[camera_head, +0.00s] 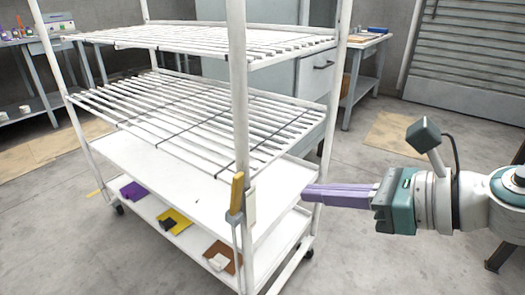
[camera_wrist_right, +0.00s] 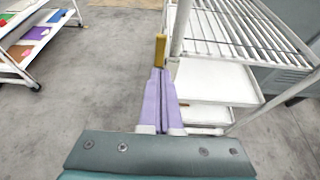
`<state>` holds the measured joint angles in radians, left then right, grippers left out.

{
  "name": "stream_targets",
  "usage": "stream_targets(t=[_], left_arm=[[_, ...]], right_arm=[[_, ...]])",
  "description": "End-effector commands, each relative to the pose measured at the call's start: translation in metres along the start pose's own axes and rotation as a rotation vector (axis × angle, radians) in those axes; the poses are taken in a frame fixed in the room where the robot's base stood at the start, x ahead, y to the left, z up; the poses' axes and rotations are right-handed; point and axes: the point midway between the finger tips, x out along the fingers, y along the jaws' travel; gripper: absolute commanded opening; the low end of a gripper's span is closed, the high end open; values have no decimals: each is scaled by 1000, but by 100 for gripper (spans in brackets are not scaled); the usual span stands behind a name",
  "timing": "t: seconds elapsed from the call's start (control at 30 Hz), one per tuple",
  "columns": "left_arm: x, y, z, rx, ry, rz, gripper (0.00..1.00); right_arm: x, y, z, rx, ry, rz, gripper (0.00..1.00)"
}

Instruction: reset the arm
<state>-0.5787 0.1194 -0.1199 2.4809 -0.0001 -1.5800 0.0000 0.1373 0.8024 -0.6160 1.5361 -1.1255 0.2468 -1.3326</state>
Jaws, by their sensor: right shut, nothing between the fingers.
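My right gripper (camera_head: 308,193) comes in from the right in the head view, with long lilac fingers pressed together and nothing between them. Its fingertips are by the right side of a white wheeled rack, at the height of its solid shelf; I cannot tell whether they touch it. In the right wrist view the shut fingers (camera_wrist_right: 159,75) point away from the camera. A brush with a yellow handle (camera_head: 237,192) sits upright in a holder on the rack's front post. It also shows in the wrist view (camera_wrist_right: 160,47), just past the fingertips. My left gripper is not in view.
The white rack (camera_head: 175,157) has slatted upper shelves and solid lower ones. A purple item (camera_head: 134,191), a yellow item (camera_head: 174,220) and a brown item (camera_head: 222,256) lie on the bottom shelf. Workbenches stand behind. The grey floor (camera_head: 365,262) under my right arm is clear.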

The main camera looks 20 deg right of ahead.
Motion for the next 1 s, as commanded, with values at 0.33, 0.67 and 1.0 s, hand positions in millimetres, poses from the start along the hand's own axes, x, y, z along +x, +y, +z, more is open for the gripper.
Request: stream_targets(t=[0.33,0.67,1.0], left_arm=[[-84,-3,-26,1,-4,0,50],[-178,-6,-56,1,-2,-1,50],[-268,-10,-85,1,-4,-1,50]], right_arm=[[-49,-2,132,1073,-397,-306,0],[-181,56,111,2665,-642,-987,0],[-264,133,168,-2491,505,1160,0]])
